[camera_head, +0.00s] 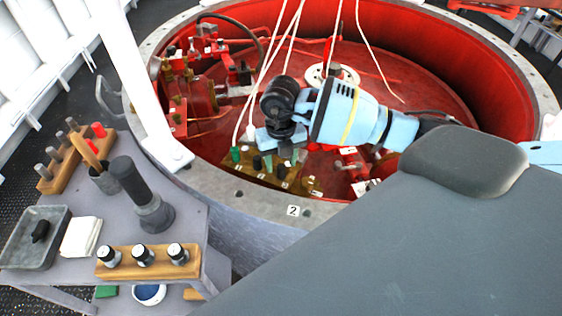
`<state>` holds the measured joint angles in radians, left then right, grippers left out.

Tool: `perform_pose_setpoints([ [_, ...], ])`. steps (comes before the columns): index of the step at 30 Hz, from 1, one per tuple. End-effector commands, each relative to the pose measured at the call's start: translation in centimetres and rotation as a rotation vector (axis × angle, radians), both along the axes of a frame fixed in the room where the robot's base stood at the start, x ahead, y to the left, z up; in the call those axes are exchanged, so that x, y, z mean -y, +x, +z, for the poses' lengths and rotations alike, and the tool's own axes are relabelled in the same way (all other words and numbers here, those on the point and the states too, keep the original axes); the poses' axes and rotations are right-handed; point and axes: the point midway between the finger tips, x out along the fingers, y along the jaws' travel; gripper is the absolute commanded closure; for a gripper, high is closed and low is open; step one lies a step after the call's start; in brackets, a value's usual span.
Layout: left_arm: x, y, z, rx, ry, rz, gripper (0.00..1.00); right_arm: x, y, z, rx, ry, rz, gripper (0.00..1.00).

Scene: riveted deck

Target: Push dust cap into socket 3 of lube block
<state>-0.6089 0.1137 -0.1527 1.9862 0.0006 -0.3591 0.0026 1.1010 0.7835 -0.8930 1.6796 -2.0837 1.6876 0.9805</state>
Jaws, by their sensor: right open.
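The lube block (238,168) is a brass-coloured strip inside the red ring, near its front wall. Several green, black and pale caps or plugs stand in a row on it, with small number labels in front. My right gripper (281,143), with blue and black parts, hangs just above the middle of the block, its arm coming from the right. It is open. It hides part of the block's back edge. I cannot tell which socket is 3 or which plug is the dust cap. My left gripper is out of view.
The red well's rim (293,211), marked 2, runs in front of the block. White cords hang near the gripper. A grey table (190,218) at left holds a wooden rack (150,262) with three dark-topped jars, a dark flashlight-like cylinder (140,190), a tray (58,215) and a white cloth (81,237).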

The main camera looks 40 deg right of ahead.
Motion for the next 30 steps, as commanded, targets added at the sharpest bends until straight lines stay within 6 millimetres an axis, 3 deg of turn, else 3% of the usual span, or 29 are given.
perform_pose_setpoints([
  [6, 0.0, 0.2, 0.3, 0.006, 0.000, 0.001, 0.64, 0.0, 0.1, 3.9, 0.006, 0.000, 0.001, 0.54],
  [12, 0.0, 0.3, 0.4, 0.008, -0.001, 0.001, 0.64, 0.0, 0.1, 6.2, 0.003, -0.001, 0.000, 0.54],
  [30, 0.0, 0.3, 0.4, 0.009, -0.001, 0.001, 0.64, 0.0, 0.0, 6.9, 0.001, 0.000, 0.000, 0.54],
])
